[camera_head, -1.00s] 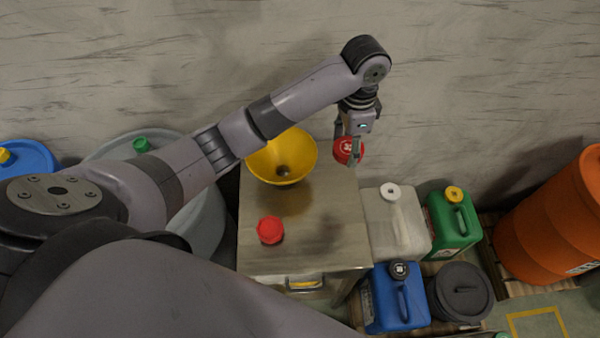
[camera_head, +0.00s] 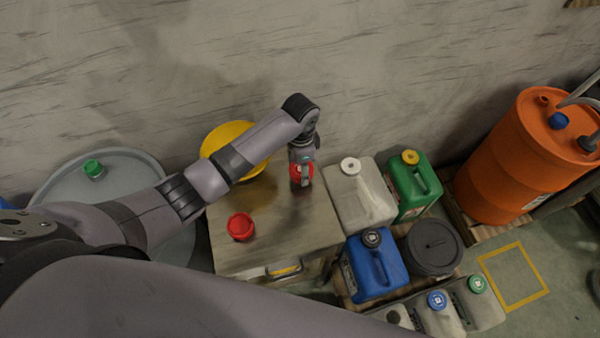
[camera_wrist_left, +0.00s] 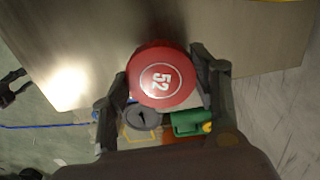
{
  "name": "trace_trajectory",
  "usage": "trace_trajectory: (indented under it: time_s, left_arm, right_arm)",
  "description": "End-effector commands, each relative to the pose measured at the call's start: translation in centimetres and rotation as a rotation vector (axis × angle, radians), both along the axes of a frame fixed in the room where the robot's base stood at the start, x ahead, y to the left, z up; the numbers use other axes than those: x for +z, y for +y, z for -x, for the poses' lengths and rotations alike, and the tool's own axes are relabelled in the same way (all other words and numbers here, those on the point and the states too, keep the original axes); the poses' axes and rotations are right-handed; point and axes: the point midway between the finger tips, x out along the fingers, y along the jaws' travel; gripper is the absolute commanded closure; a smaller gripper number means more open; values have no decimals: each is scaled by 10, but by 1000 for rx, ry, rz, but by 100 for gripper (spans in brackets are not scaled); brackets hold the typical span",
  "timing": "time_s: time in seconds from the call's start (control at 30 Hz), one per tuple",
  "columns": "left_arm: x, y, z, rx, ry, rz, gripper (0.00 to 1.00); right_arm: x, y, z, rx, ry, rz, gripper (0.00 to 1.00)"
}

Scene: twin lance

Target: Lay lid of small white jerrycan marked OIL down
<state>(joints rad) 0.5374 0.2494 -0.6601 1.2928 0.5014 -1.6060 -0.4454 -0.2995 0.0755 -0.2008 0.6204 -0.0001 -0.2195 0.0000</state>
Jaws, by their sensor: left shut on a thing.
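My left gripper (camera_head: 302,180) is shut on a red lid (camera_head: 301,172) above the right part of the steel table. In the left wrist view the lid (camera_wrist_left: 162,76) sits between the two fingers (camera_wrist_left: 165,95), its round top marked with a white ring and "52". Another red cap-like thing (camera_head: 240,226) stands on the table's front left part. Small whitish jerrycans (camera_head: 440,318) stand at the bottom right, one with a blue cap and one with a green cap. I cannot read an OIL mark on any. My right gripper is not in view.
The steel table (camera_head: 270,225) has bare room in its middle and front right. A yellow funnel or bowl (camera_head: 226,138) is at its back, partly behind my arm. White (camera_head: 360,200), green (camera_head: 414,190) and blue (camera_head: 372,265) jerrycans stand right of it. An orange drum (camera_head: 510,165) is farther right.

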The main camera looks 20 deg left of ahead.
Motion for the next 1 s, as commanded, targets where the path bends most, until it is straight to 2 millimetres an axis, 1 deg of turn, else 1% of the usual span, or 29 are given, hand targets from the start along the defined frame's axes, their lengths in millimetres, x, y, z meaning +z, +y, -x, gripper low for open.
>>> trace_trajectory:
  time_s: [0.07, 0.2, 0.3, 0.73, 0.77, 1.0]
  left_arm:
    - [-6, 0, 1, 0, 1, 1, 78]
    - [-27, -1, 1, 1, 4, 0, 78]
    - [-38, 0, 1, 0, 2, -1, 78]
    - [-44, 0, 1, 0, 0, 0, 78]
    - [-44, 0, 0, 0, 0, 0, 44]
    - [-44, 0, 0, 0, 0, 0, 28]
  right_arm:
    - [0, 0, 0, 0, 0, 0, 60]
    - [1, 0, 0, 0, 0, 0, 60]
    - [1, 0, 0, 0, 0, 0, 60]
    - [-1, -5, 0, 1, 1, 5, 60]
    - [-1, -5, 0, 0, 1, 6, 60]
    - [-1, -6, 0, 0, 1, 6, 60]
